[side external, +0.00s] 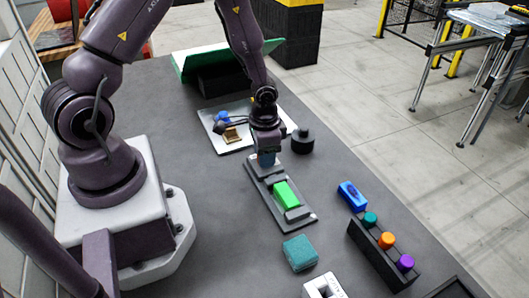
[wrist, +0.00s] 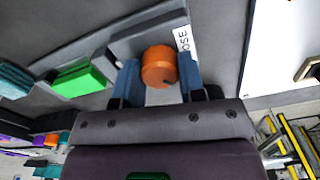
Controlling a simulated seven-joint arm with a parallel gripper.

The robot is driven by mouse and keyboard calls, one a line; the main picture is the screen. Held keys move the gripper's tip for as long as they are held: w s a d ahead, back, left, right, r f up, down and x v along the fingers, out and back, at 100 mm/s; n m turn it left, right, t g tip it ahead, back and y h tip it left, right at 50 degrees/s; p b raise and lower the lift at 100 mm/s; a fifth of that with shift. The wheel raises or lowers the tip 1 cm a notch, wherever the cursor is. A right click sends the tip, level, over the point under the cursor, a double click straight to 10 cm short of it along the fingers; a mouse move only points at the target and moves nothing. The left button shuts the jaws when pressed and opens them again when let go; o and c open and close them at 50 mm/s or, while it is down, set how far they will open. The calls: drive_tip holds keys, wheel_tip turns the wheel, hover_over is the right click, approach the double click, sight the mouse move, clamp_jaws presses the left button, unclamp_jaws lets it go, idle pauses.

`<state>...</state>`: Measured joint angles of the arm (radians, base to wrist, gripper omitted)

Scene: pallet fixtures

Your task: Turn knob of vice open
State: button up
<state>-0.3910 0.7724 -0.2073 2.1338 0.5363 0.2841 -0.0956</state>
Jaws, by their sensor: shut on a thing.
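The vice (side external: 256,187) is a long grey fixture on the dark table, below my gripper in the side view, with a bright green block (side external: 286,194) between its jaws. The vice also shows in the wrist view (wrist: 122,45), with the green block (wrist: 78,80) at left. The orange knob (wrist: 158,66) of the vice sits beside a white label whose visible letters read "OSE". My gripper (wrist: 160,75) has its blue fingers on both sides of the knob and is shut on it. In the side view my gripper (side external: 266,160) points down at the vice's far end and hides the knob.
A black round object (side external: 302,142) stands close to the right of my gripper. A white plate (side external: 222,141) with small parts lies behind. A blue block (side external: 352,196), a black rack (side external: 373,250) with coloured pegs and a teal block (side external: 299,253) are nearer the camera.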

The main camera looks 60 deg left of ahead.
drive_tip(key=m, duration=0.6)
drive_tip(key=shift+m, duration=0.4)
idle(0.4)
drive_tip(key=o, duration=0.9)
drive_tip(key=shift+o, duration=0.2)
wheel_tip(320, 180, up, 13)
